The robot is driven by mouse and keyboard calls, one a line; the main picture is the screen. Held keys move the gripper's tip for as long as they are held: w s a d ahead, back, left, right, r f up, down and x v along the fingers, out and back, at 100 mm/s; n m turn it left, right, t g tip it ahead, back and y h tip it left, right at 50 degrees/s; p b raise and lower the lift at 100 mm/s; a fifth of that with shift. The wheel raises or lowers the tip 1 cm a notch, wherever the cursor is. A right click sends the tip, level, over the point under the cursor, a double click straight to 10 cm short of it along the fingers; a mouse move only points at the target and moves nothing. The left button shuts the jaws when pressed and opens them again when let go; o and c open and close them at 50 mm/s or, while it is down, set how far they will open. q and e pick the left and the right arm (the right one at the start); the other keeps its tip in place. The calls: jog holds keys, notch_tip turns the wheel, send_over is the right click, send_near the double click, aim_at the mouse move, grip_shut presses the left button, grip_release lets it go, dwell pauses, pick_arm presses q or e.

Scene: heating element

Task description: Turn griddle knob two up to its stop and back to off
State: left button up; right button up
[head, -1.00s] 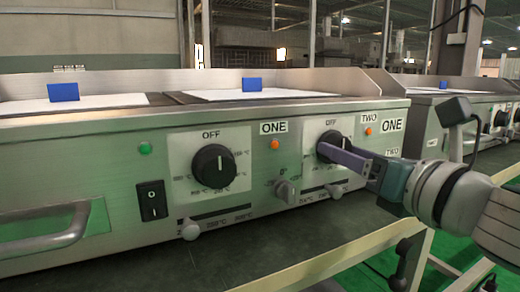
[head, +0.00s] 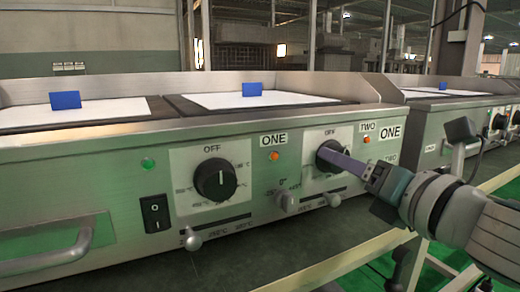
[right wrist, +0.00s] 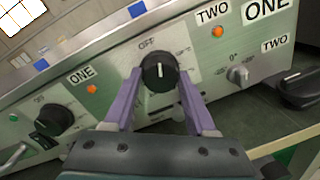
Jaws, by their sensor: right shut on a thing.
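Griddle knob two (head: 332,157) is a round black knob on a white dial plate, under an OFF mark and left of the TWO label (head: 368,127). My right gripper (head: 334,156) reaches it from the right and is shut on it. In the right wrist view, its purple fingers (right wrist: 158,85) stand on either side of knob two (right wrist: 158,72). The knob's white pointer line looks nearly upright there, with OFF above it. In the head view the fingers hide part of the knob. My left gripper is not in view.
Knob one (head: 215,178) is left of knob two. Small levers (head: 285,201) stick out below and between the dials. A black power switch (head: 155,213) and a handle (head: 60,245) are further left. Blue blocks (head: 252,89) stand on top. A second griddle (head: 455,115) is at right.

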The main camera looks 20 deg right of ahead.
jog(key=shift+d+f+n+t+y+p, duration=0.1)
jog(key=shift+n+y+p, duration=0.9)
jog(key=shift+n, duration=4.85)
jog(key=shift+d+f+n+t+h+p, duration=0.1)
jog(key=shift+n+p, duration=1.85)
jog(key=shift+n, duration=3.85)
jog(key=shift+d+f+n+t+y+p, duration=0.1)
jog(key=shift+n+y+p, duration=0.9)
jog(key=shift+n, duration=4.85)
jog(key=shift+h+p, duration=0.5)
jog(key=o, duration=1.4)
jog(key=shift+a+r, duration=0.1)
jog(key=shift+c, duration=0.2)
